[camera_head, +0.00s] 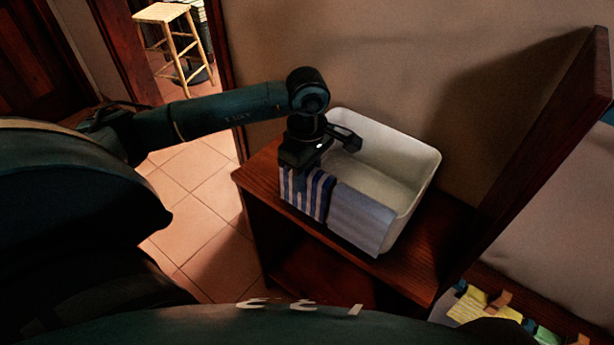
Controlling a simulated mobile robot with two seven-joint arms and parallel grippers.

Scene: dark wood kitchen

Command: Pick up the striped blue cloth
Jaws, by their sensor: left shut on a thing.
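The blue and white striped cloth (308,193) hangs down at the front left corner of a white basin (413,158). My left gripper (303,164) comes from above and is shut on the cloth's upper edge. Its fingertips are partly hidden by the dark gripper body and the cloth. I cannot tell whether the cloth still touches the basin's wall. My right gripper is not in view.
The basin stands on a dark wooden shelf (413,262) against a wall, and its inside looks empty. A tall wooden panel (545,150) rises to the right. Colored papers (470,305) lie at the lower right. A wooden stool (163,14) stands far back beyond the doorway.

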